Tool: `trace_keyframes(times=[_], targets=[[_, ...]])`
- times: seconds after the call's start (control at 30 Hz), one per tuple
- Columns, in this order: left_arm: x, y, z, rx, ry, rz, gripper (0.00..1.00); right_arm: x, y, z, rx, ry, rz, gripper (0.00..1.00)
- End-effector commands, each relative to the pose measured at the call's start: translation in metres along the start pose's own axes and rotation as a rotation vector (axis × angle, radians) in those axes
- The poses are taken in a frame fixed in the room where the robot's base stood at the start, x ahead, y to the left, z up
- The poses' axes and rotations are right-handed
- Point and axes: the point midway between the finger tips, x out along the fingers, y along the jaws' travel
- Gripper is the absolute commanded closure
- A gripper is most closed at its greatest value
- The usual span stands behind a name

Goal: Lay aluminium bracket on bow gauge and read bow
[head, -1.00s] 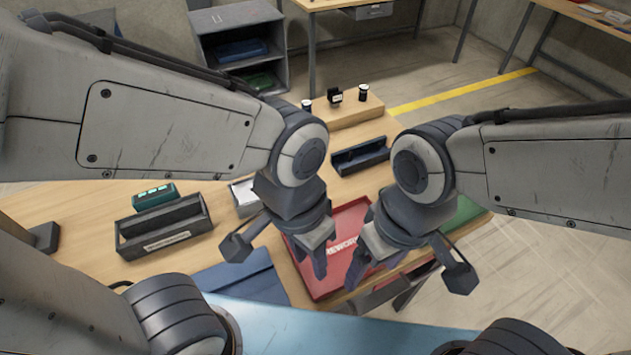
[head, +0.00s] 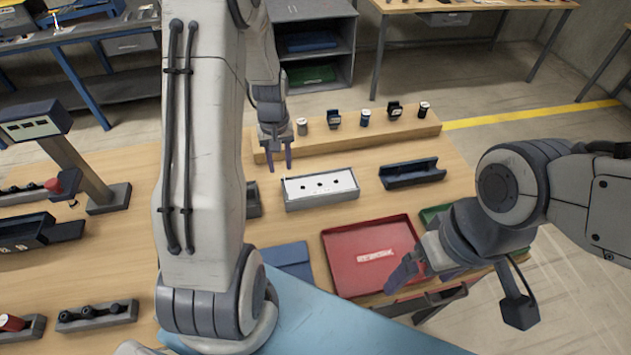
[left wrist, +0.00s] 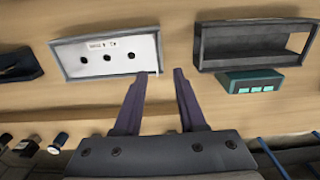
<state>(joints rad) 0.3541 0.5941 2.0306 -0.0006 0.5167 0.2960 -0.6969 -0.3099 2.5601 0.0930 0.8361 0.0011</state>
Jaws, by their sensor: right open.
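A shallow grey tray (head: 290,203) holds a pale plate (head: 320,184) with three dark holes or studs. The tray also shows in the left wrist view (left wrist: 62,62), with the plate (left wrist: 108,58) inside. I cannot tell surely whether these are the bracket and bow gauge. My left gripper (head: 278,166) is open and empty, above the table just left of the tray's back corner; in the left wrist view its fingertips (left wrist: 160,72) stand apart beside the tray's edge. My right gripper (head: 396,276) is open at the red tray's right front side, with nothing visible in it.
A red tray (head: 340,284) lies at the front. A dark open-topped box (left wrist: 205,68) and a teal unit with lit windows (left wrist: 250,80) show beside the left gripper. A black channel holder (head: 412,174) is right; a wooden ledge (head: 345,141) carries several small items behind. A display post (head: 75,160) stands left.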

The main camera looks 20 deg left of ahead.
Motion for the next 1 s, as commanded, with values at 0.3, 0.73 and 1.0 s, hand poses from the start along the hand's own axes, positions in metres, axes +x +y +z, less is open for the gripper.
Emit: trace_keyframes(times=[0.3,0.73,1.0], targets=[[0.030,0.002,0.001,0.004,-0.003,-0.001,0.60,-0.011,-0.001,-0.001,-0.002,0.000,0.000,0.01],[0.076,0.008,0.001,0.005,-0.002,0.000,0.60,-0.034,-0.003,-0.002,-0.006,0.000,0.000,0.01],[0.079,0.008,0.000,0.004,0.000,0.000,0.60,-0.034,-0.002,-0.002,-0.006,0.000,0.000,0.01]])
